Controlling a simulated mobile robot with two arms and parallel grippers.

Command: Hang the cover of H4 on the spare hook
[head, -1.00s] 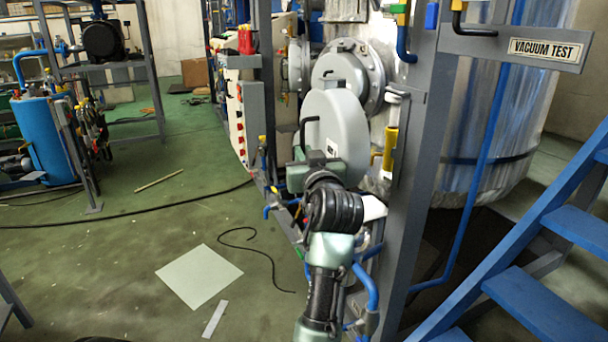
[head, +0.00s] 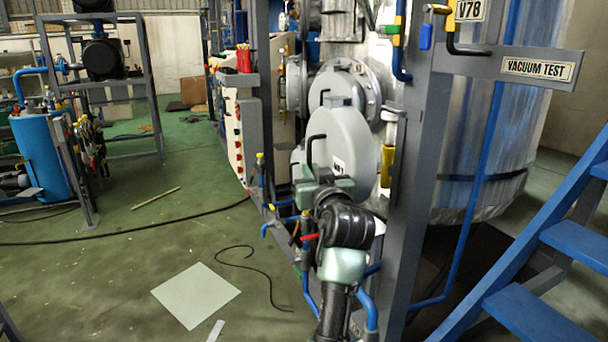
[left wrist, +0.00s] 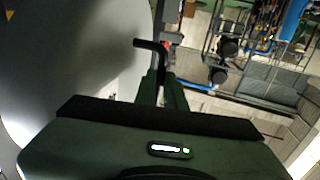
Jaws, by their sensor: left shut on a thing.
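My left gripper (head: 313,172) is shut on the handle, at the cover's lower left. In the left wrist view, the fingers (left wrist: 162,92) close around the black handle (left wrist: 150,44), with the grey cover (left wrist: 85,60) filling the left. The cover stands in front of a flanged grey port (head: 372,88) on the vessel. I cannot make out the spare hook. My right gripper is out of view.
A grey post (head: 415,170) stands just right of the cover, with a VACUUM TEST bar (head: 490,62) and a black L-shaped rod (head: 452,42). Blue stairs (head: 560,240) are at right. Cables and a pale sheet (head: 196,295) lie on the floor at left.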

